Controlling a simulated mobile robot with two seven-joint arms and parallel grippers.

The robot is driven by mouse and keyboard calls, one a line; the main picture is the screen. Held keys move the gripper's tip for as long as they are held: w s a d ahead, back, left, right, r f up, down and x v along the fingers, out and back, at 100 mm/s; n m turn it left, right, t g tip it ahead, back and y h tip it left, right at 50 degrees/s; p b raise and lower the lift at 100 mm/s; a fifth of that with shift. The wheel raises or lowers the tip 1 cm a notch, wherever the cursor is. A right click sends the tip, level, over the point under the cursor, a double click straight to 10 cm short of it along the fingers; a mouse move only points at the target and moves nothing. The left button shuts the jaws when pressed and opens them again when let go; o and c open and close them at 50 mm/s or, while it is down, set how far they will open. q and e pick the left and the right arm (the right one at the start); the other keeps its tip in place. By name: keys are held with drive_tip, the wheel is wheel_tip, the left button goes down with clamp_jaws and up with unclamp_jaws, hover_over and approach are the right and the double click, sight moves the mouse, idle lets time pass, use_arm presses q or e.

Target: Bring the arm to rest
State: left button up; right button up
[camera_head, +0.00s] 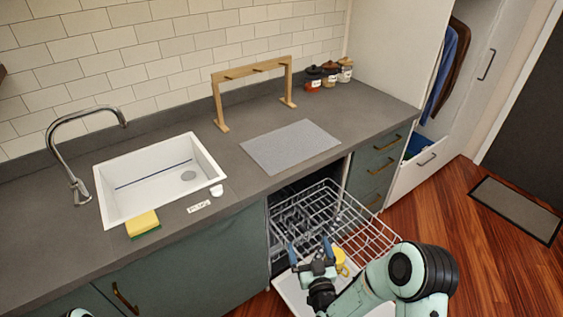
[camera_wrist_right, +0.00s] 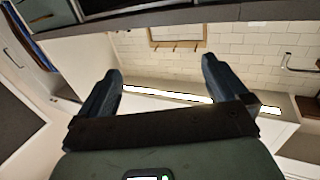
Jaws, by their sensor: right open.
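My right arm comes in from the lower right in the head view, over the open dishwasher. Its gripper (camera_head: 310,250) points away from me, with dark blue fingers spread and nothing between them. In the right wrist view both fingers of this gripper (camera_wrist_right: 161,72) stand wide apart with empty space between. A yellow mug (camera_head: 342,262) shows just right of the gripper, by the dishwasher rack; whether they touch is unclear. My left gripper is out of view.
The dishwasher rack (camera_head: 362,226) is pulled out under the counter. On the counter are a white sink (camera_head: 120,181), a yellow sponge (camera_head: 142,222), a grey mat (camera_head: 290,147), a wooden rack (camera_head: 218,100) and jars (camera_head: 329,74). Open floor (camera_head: 470,255) lies right.

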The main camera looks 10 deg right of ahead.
drive_tip(key=s+a+f+m+g+y, duration=0.1)
drive_tip(key=s+f+g, duration=0.45)
drive_tip(key=f, duration=0.45)
drive_tip(key=s+a+f+m+g+y, duration=0.1)
drive_tip(key=s+f+g, duration=0.3)
drive_tip(key=s+f, duration=0.45)
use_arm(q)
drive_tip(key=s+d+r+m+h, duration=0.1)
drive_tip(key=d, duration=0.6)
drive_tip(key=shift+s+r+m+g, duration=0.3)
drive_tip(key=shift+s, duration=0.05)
use_arm(e)
drive_tip(key=s+a+f+m+g, duration=0.1)
drive_tip(key=s+f+g, duration=0.3)
drive_tip(key=s, duration=0.5)
drive_tip(key=s+a+f+m+g+y, duration=0.1)
drive_tip(key=s+a+f+g, duration=0.1)
drive_tip(key=s+f+g, duration=0.3)
drive_tip(key=s, duration=0.4)
drive_tip(key=shift+s+y, duration=0.3)
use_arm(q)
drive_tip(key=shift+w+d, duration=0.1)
use_arm(e)
drive_tip(key=shift+d+g, duration=0.1)
drive_tip(key=shift+g, duration=0.15)
